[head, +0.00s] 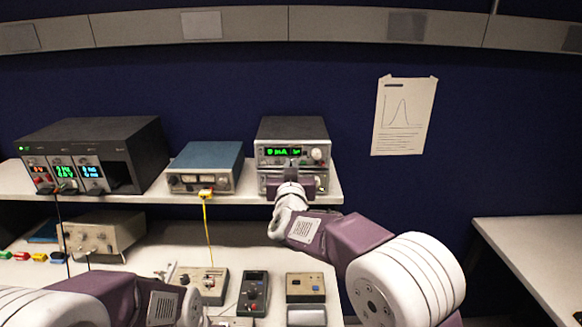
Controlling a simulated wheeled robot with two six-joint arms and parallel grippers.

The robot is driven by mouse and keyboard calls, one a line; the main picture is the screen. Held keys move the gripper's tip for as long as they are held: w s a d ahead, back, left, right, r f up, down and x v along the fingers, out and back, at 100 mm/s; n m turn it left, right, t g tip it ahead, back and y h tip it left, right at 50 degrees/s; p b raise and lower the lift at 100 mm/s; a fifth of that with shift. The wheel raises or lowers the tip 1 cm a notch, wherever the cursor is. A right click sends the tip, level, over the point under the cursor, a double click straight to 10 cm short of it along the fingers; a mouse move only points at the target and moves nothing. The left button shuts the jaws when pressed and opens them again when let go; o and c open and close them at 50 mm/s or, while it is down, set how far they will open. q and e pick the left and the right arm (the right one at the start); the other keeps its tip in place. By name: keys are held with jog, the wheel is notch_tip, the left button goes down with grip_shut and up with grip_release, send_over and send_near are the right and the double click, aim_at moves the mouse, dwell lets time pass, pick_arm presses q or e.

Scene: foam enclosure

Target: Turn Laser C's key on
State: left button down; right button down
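Two grey instruments are stacked on the upper shelf. The top one (291,137) has a lit green display (290,152) that seems to read 0 mA, and a round knob (316,154) at its right. The lower one (322,182) is mostly hidden behind my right gripper. I cannot read a Laser C label, and no key can be made out. My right gripper (292,166) is right in front of the stack, at the join between the two units. Its fingers are too small and dark to tell open from shut.
A blue-topped instrument (206,158) with a yellow cable (208,232) and a large black unit (98,142) stand left on the shelf (237,201). Below are small boxes, including a dark handheld one (254,292). A bare white table (535,250) is at the right.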

jog(key=shift+d+f+m+b, duration=0.1)
jog(key=shift+m+b, duration=1.6)
jog(key=shift+m, duration=1.25)
jog(key=shift+d+f+m+b, duration=0.1)
jog(key=shift+m+b, duration=1.6)
jog(key=shift+m, duration=1.3)
jog(key=shift+d+f+m+b, duration=0.1)
jog(key=shift+m+b, duration=1.6)
jog(key=shift+m, duration=1.25)
jog(key=shift+r, duration=0.15)
jog(key=c, duration=1.7)
grip_release()
jog(key=shift+o, duration=0.5)
jog(key=shift+w, duration=0.15)
